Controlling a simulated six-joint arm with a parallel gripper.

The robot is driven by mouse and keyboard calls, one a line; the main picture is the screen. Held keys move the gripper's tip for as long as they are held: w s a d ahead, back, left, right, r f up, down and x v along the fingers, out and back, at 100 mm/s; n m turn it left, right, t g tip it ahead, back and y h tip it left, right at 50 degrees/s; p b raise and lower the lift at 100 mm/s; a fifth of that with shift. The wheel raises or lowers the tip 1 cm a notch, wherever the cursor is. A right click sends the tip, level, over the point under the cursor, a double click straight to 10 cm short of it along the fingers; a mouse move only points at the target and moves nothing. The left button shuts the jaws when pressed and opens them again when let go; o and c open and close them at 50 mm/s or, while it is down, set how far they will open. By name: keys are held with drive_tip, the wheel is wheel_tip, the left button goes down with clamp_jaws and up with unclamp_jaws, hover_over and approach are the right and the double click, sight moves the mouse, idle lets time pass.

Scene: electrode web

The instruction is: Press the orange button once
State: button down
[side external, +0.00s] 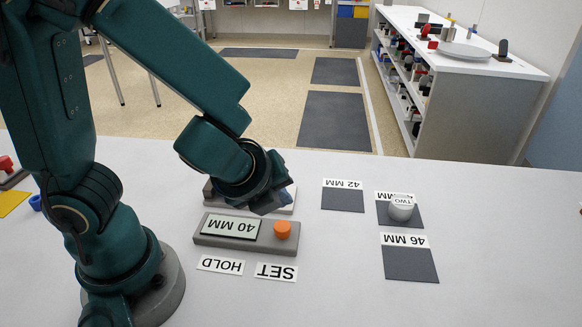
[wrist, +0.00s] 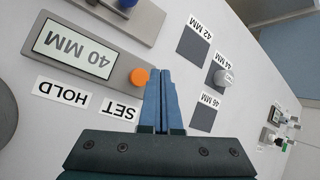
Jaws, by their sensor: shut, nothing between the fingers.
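The orange button (side external: 282,230) sits at the right end of a grey box whose display (side external: 231,226) reads 40 MM. In the wrist view the orange button (wrist: 139,76) is just left of my fingertips, and the display (wrist: 73,48) is farther left. My gripper (wrist: 166,73) is shut and empty, its two blue fingers side by side. In the side view my gripper (side external: 288,190) is above and behind the button, apart from it. The labels SET (side external: 276,272) and HOLD (side external: 220,265) lie in front of the box.
A second grey box, partly hidden by my arm, stands behind the first; a blue knob (wrist: 127,3) shows on it in the wrist view. Dark squares marked 42 MM (side external: 342,199) and 46 MM (side external: 410,264) lie to the right. A white cylinder marked TWO (side external: 401,208) stands on another square.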

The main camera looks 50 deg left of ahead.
drive_tip(key=shift+r, duration=1.05)
drive_tip(key=shift+a, duration=0.1)
drive_tip(key=s+a+r+n, duration=0.4)
drive_tip(key=a+r+n, duration=0.15)
drive_tip(key=n, duration=0.65)
drive_tip(key=s+d+n+g+h, duration=0.1)
drive_tip(key=s+d+n+h, duration=0.2)
drive_tip(key=n, duration=0.7)
drive_tip(key=shift+s+d+f, duration=0.15)
drive_tip(key=shift+s+d, duration=0.5)
drive_tip(key=shift+s, duration=0.05)
